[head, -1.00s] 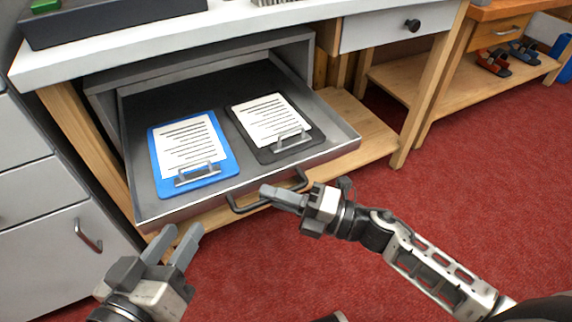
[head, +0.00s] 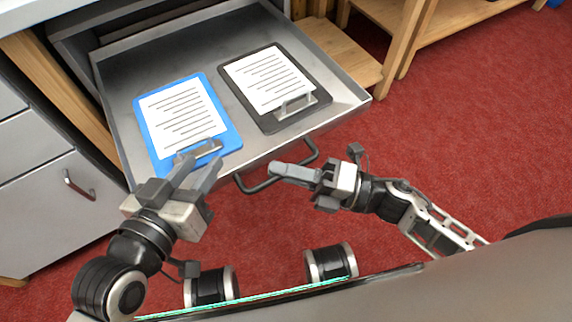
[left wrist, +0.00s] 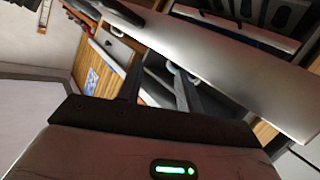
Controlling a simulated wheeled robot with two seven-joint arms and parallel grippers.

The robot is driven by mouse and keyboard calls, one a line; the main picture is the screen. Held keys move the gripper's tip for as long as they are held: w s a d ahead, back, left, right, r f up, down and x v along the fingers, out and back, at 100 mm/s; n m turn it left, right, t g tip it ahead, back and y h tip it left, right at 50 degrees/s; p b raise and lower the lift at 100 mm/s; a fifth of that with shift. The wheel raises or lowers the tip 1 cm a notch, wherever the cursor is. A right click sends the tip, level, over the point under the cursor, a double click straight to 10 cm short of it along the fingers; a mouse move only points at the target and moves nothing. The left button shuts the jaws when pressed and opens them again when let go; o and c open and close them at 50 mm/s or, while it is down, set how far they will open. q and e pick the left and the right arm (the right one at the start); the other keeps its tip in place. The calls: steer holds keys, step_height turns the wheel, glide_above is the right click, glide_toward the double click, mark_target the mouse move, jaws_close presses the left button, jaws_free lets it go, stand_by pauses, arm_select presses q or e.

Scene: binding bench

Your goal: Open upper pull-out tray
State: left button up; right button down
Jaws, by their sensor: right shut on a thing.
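The upper pull-out tray (head: 350,108) is a grey metal drawer under the bench. It is pulled well out towards me. Its dark bar handle (head: 256,187) is on the front edge. My right gripper (head: 279,170) is shut on the middle of this handle, hiding part of it. My left gripper (head: 203,163) is open and empty. Its fingers are apart and overlap the tray's front left part and the blue clipboard's clip in the head view; I cannot tell whether they touch. In the left wrist view its two fingers (left wrist: 157,88) are seen apart.
A blue clipboard (head: 223,133) and a black clipboard (head: 317,102), both with printed paper, lie in the tray. A grey cabinet (head: 30,185) with a handle stands at the left. Wooden bench legs and shelves are behind right. The red floor at the right is clear.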

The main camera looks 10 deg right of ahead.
steer(key=c, duration=1.5)
jaws_free()
arm_select(q)
steer(key=shift+r, duration=0.1)
steer(key=shift+r, duration=0.15)
steer(key=shift+s+a+f+p, duration=0.15)
steer(key=shift+f+p, duration=0.1)
steer(key=shift+p, duration=0.4)
steer(key=shift+f, duration=0.1)
arm_select(e)
steer(key=v, duration=1.6)
arm_select(q)
steer(key=shift+m, duration=0.3)
arm_select(e)
steer(key=shift+r, duration=0.1)
